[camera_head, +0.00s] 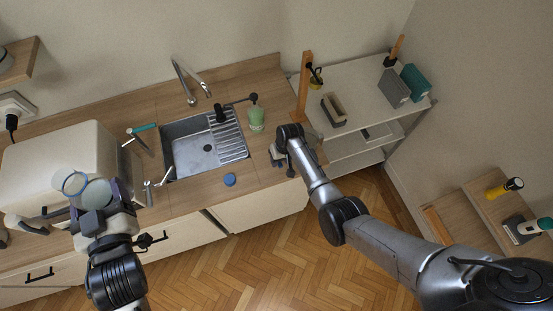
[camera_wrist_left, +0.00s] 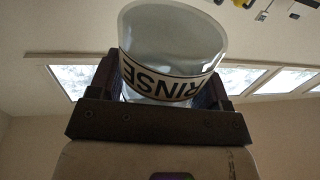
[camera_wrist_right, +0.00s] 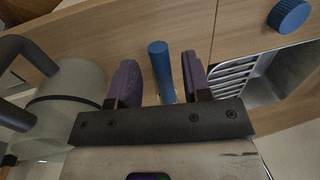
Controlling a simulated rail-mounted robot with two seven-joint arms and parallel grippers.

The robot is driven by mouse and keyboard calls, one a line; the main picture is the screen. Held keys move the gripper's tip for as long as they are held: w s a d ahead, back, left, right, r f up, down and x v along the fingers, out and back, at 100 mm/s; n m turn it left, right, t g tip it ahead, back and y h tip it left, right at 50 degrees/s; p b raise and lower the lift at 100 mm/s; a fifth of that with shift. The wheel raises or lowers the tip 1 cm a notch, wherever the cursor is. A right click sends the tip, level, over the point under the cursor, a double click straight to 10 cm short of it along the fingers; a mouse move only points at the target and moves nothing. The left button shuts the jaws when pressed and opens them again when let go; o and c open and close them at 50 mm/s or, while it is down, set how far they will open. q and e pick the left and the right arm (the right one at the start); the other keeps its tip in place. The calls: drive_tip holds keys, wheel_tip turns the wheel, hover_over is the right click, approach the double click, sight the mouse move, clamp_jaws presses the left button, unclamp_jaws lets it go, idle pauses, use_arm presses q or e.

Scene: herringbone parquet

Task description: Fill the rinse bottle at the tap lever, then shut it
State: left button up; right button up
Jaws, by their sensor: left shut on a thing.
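My left gripper (camera_head: 97,196) is shut on the clear rinse bottle (camera_wrist_left: 170,50), whose RINSE label shows upside down in the left wrist view. In the head view the bottle (camera_head: 97,191) is at the left, in front of the white appliance; whether it holds water I cannot tell. The chrome tap (camera_head: 187,82) stands behind the sink (camera_head: 195,155). A teal-ended lever (camera_head: 142,128) is at the sink's left. My right gripper (camera_wrist_right: 158,85) is open over the counter right of the sink. A blue cylinder (camera_wrist_right: 161,70) shows between its fingers, apparently untouched. A round blue cap (camera_head: 230,179) lies in front of the sink.
A green bottle (camera_head: 256,119) stands right of the drainer. A translucent container (camera_wrist_right: 62,105) with a black handle is close to my right gripper. The white appliance (camera_head: 60,155) crowds the left counter. A shelf unit (camera_head: 360,90) stands at the right.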

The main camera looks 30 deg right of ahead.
use_arm(q)
drive_tip(key=shift+r+p, duration=0.4)
use_arm(e)
wheel_tip(320, 180, up, 12)
drive_tip(key=d, duration=0.2)
drive_tip(key=shift+s+d, duration=0.15)
drive_tip(key=shift+s, duration=0.05)
drive_tip(key=shift+f, duration=0.1)
idle(0.3)
